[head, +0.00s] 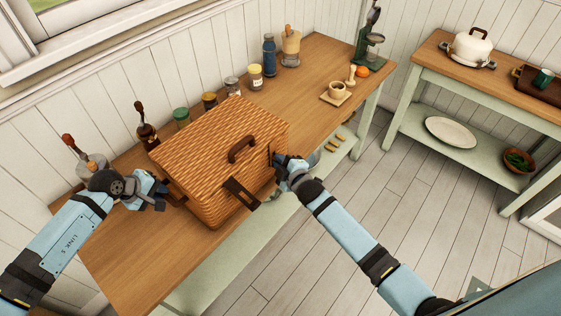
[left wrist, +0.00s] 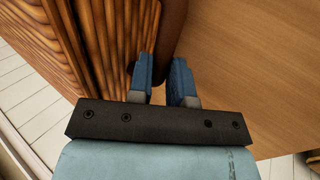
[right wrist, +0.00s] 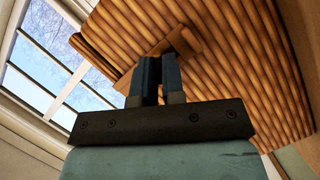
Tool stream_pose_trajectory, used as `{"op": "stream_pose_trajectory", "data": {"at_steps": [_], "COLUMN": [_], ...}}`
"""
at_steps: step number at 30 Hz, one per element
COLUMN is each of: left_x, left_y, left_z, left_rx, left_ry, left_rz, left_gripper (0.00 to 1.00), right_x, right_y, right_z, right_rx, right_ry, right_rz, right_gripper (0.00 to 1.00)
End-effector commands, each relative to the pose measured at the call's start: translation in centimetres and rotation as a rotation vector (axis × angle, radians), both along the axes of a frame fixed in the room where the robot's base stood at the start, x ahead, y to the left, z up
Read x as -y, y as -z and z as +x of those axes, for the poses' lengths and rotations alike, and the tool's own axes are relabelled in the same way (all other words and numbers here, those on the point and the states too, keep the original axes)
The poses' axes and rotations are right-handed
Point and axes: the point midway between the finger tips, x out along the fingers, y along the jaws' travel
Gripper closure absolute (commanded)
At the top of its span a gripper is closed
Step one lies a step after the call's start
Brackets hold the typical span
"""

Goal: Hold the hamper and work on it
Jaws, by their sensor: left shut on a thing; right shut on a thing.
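The hamper (head: 205,155) is a woven wicker box with its lid down and a dark brown handle (head: 241,148) on top. It stands near the front edge of the wooden table (head: 135,255). A dark strap (head: 241,192) shows on its front. My left gripper (head: 163,194) is at its left end, shut on a brown side handle, which the left wrist view shows between the fingers (left wrist: 163,72). My right gripper (head: 279,164) is at the right end. In the right wrist view its fingers (right wrist: 159,75) are shut at a brown handle piece (right wrist: 181,43), whose gripped part is hidden.
Behind the hamper stand several jars (head: 255,77), a blue bottle (head: 269,56) and dark-handled tools (head: 147,130). A second table (head: 438,57) is across open floor (head: 370,190).

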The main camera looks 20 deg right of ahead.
Motion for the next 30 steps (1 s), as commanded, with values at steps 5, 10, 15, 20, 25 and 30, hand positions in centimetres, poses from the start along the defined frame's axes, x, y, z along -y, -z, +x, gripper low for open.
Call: {"op": "stream_pose_trajectory", "data": {"at_steps": [5, 10, 15, 20, 25, 30], "left_x": [-0.08, -0.08, -0.08, -0.08, -0.08, -0.09], "left_y": [0.08, 0.09, 0.09, 0.10, 0.11, 0.12], "left_z": [0.00, 0.00, 0.00, -0.01, -0.02, -0.03], "left_rx": [-0.001, -0.001, -0.001, -0.001, -0.002, -0.002], "left_ry": [-0.002, -0.002, -0.002, -0.002, -0.002, -0.002], "left_rz": [0.002, 0.002, 0.002, 0.002, 0.001, 0.001], "left_gripper": [1.00, 1.00, 1.00, 1.00, 1.00, 1.00], "right_x": [0.17, 0.24, 0.33, 0.42, 0.43, 0.44], "right_y": [-0.34, -0.41, -0.47, -0.53, -0.56, -0.57], "right_z": [0.15, 0.20, 0.26, 0.33, 0.37, 0.38], "right_rx": [-0.082, -0.166, -0.250, -0.326, -0.399, -0.457], "right_ry": [-0.002, -0.002, -0.002, -0.003, -0.003, -0.004], "right_rz": [0.138, 0.277, 0.414, 0.541, 0.663, 0.759], "right_gripper": [1.00, 1.00, 1.00, 1.00, 1.00, 1.00]}}
